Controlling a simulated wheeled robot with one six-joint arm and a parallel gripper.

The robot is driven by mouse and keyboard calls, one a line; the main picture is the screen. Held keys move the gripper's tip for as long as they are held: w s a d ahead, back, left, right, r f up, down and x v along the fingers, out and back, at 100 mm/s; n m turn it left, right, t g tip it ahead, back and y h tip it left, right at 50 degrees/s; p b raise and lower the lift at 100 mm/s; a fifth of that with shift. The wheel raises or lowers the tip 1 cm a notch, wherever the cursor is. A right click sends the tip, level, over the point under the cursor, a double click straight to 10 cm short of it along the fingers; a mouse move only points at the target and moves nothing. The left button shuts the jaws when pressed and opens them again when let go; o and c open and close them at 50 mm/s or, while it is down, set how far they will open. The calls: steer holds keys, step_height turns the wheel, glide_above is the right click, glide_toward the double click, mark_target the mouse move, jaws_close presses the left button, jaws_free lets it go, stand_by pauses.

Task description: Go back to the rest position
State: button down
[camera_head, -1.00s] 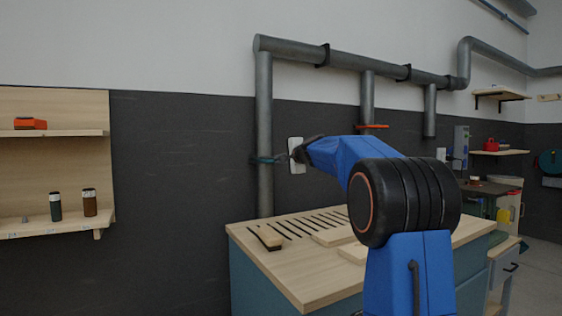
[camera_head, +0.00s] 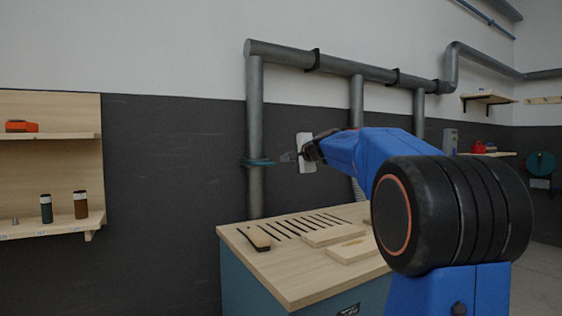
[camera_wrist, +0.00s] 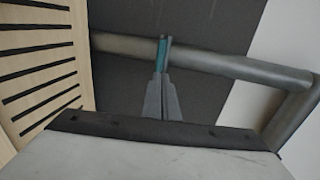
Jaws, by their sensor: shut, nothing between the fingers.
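My gripper (camera_head: 288,156) is at the end of my blue arm, to the right of the vertical grey pipe in the head view. In the wrist view my gripper (camera_wrist: 163,42) has its two fingers together with nothing between them. In the wrist view a teal piece (camera_wrist: 161,53) shows at the fingertips, in front of the pipe (camera_wrist: 215,64). I cannot tell whether the fingers touch it.
A wooden-topped bench (camera_head: 290,285) with slots, two flat boards (camera_head: 332,235) and a dark-handled tool (camera_head: 254,238) stands below my arm. A wall shelf (camera_head: 50,228) with two bottles is at the left. A white wall plate (camera_head: 306,140) is behind the gripper.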

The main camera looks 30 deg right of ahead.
steer(key=shift+s+r, duration=0.1)
steer(key=shift+s, duration=0.4)
steer(key=s+a+f+n+g+y, duration=0.2)
steer(key=s+a+f+n+g, duration=0.55)
steer(key=s+a+f, duration=1.2)
steer(key=s+a+f+n+g+h, duration=0.1)
steer(key=s+f+n, duration=0.4)
steer(key=s+f, duration=0.6)
steer(key=s+f+n+g+h, duration=0.1)
steer(key=s+f+n, duration=0.4)
steer(key=s+f, duration=0.6)
steer(key=s+g, duration=0.1)
steer(key=s, duration=0.7)
steer(key=shift+a+f+h, duration=0.15)
steer(key=shift+a+h, duration=0.15)
steer(key=shift+a, duration=0.1)
steer(key=shift+g, duration=0.25)
